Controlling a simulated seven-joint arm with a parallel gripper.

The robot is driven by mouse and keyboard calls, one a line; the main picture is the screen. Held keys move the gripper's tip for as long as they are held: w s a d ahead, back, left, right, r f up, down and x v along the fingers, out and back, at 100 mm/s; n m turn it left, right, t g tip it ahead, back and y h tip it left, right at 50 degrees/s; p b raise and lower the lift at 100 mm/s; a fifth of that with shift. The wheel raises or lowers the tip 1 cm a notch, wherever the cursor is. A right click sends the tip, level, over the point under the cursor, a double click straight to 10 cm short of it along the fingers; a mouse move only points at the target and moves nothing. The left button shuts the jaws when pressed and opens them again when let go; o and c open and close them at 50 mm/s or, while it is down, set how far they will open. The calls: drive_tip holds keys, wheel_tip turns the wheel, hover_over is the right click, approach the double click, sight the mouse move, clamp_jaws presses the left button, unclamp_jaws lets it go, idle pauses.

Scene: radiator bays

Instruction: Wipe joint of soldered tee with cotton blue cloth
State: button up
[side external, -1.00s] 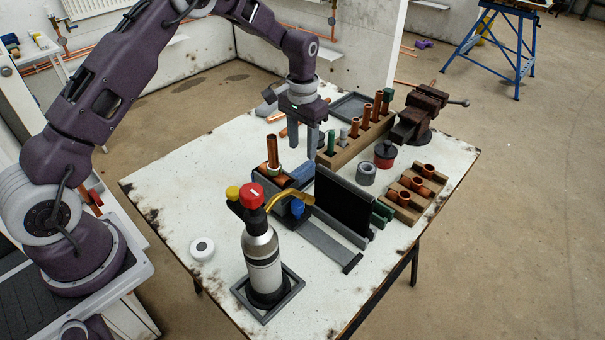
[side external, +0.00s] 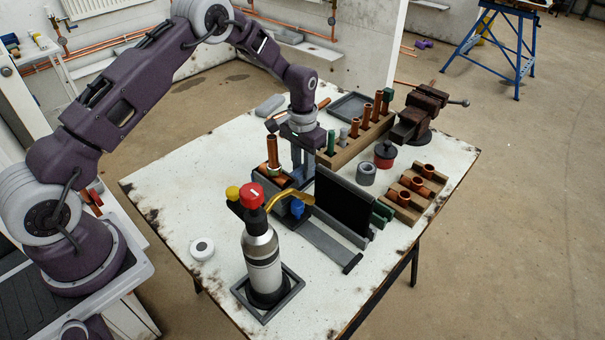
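The copper tee with its upright pipe (side external: 273,152) stands in a dark holder behind the gas torch, left of my gripper. My gripper (side external: 303,180) points down just right of the tee, its fingertips at the spot of the blue cloth. The cloth is mostly hidden by the fingers and only a little blue shows there. The fingers look close together, but whether they are shut on the cloth is not clear. The tee's joint is partly hidden by the torch and holder.
A gas torch (side external: 262,255) with a red knob stands in a square tray in front. A black upright panel (side external: 342,205) is close to the right of my gripper. A wooden rack (side external: 357,140), copper fittings (side external: 418,185) and a vise (side external: 420,112) stand farther right. The table's left side is mostly clear.

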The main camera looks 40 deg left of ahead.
sight(302, 168)
clamp_jaws()
drive_tip(key=shift+r, duration=0.1)
drive_tip(key=shift+r, duration=3.65)
drive_tip(key=s+d+r, duration=0.2)
drive_tip(key=s+r, duration=0.1)
drive_tip(key=r, duration=0.6)
drive_tip(key=shift+s+f, duration=0.25)
drive_tip(key=shift+f, duration=0.55)
drive_tip(key=shift+s+f, duration=0.2)
drive_tip(key=shift+f, duration=0.55)
drive_tip(key=shift+s+f, duration=0.25)
drive_tip(key=shift+f, duration=0.55)
drive_tip(key=shift+s, duration=0.7)
